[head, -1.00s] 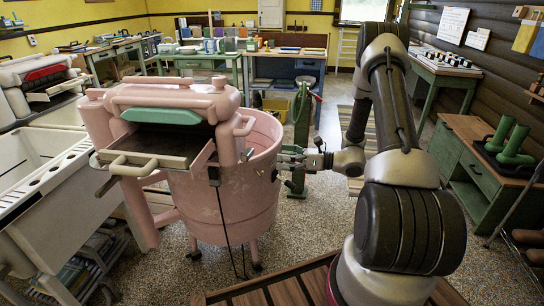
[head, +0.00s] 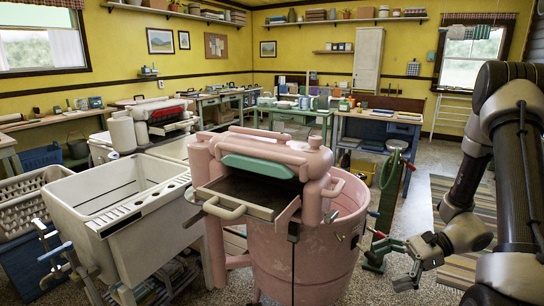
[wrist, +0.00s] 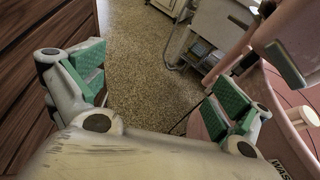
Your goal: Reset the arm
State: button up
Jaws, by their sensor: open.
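My gripper (head: 396,262) is in the head view at the lower right, to the right of the pink wringer washer (head: 292,240) and apart from it in the picture. In the wrist view my gripper (wrist: 155,95) has its green-padded fingers spread wide, with nothing between them but the speckled floor beyond. The pink tub (wrist: 285,100) stands close by the right finger in the wrist view; I cannot tell whether they touch. My arm runs up the right edge of the head view.
A white double sink (head: 120,190) stands left of the washer. A green post-like stand (head: 388,195) is behind my gripper. A dark wooden surface (wrist: 35,70) lies close at the left in the wrist view. Open floor (head: 405,210) shows at the right.

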jog(key=s+d+r+n+g+h, duration=0.1)
jog(key=s+d+r+n+h, duration=0.3)
jog(key=s+r+n+h, duration=0.25)
jog(key=s+d+r+n+g+h, duration=0.1)
jog(key=s+d+r+n+h, duration=0.35)
jog(key=r+n, duration=0.35)
jog(key=s+a+r+n+t+h, duration=0.2)
jog(key=r+t, duration=0.4)
jog(key=r, duration=0.6)
jog(key=shift+s+a+r+n, duration=0.2)
jog(key=shift+s+a+n, duration=0.25)
jog(key=shift+s+n, duration=0.15)
dwell(1.0)
